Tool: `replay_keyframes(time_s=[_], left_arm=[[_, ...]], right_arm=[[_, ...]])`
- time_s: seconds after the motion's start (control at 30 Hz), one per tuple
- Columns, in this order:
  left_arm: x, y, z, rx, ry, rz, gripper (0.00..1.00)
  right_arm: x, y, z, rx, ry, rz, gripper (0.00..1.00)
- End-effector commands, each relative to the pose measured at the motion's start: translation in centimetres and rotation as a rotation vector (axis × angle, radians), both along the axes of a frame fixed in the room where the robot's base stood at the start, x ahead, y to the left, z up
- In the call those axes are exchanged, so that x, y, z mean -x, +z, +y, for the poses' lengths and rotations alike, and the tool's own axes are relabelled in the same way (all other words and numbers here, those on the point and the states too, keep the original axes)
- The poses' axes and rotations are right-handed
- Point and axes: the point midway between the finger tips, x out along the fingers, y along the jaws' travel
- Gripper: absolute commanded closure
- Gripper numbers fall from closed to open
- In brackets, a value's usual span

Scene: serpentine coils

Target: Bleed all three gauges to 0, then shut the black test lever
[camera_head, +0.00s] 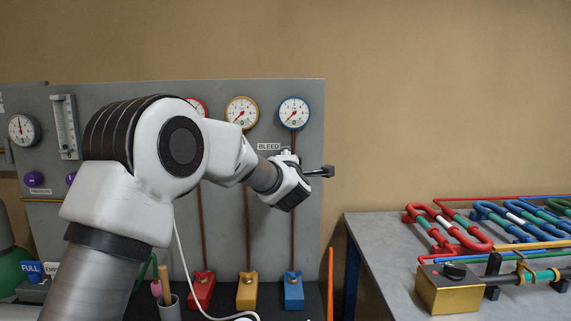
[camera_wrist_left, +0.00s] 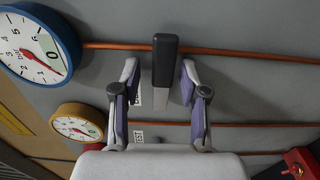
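Three round gauges hang on the grey panel: red (camera_head: 198,106), partly hidden by my arm, yellow (camera_head: 242,112) and blue (camera_head: 294,112). The blue and yellow needles point to the lower left in the head view; their exact values are too small to read. The black test lever (camera_head: 321,171) sticks out below the blue gauge, beside the BLEED label (camera_head: 268,146). My left gripper (camera_head: 300,187) is at it. In the left wrist view the lever's black handle (camera_wrist_left: 165,60) stands between the two open fingers, with a gap on the left and little on the right. My right gripper is out of view.
Red (camera_head: 201,291), yellow (camera_head: 247,291) and blue (camera_head: 293,291) blocks with brass tops sit below the pipes. Another gauge (camera_head: 24,130) is at the left. A grey table (camera_head: 380,260) with coloured coils (camera_head: 450,232) stands at the right. The wall between is clear.

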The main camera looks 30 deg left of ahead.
Motion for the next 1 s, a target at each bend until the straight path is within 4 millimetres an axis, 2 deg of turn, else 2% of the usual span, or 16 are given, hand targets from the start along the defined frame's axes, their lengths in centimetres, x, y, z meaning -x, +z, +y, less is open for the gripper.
replay_keyframes(time_s=[0.27,0.37,0.47,0.73,0.83,1.0], left_arm=[[0.1,-0.2,-0.1,0.0,0.0,0.004,0.52],[0.8,-0.1,-0.5,0.0,-0.001,0.004,0.52],[2.3,-0.1,-1.5,-0.003,-0.002,0.005,0.52],[8.1,-0.1,-5.1,-0.004,-0.002,0.003,0.52],[9.4,-0.1,-6.0,-0.004,-0.002,0.003,0.52],[10.2,-0.2,-6.4,-0.001,0.0,0.003,0.52]], right_arm=[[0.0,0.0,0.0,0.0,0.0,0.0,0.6],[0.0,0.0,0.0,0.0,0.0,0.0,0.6],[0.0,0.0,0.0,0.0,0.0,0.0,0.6],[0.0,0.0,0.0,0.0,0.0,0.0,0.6],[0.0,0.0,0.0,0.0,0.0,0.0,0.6],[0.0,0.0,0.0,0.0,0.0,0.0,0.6]])
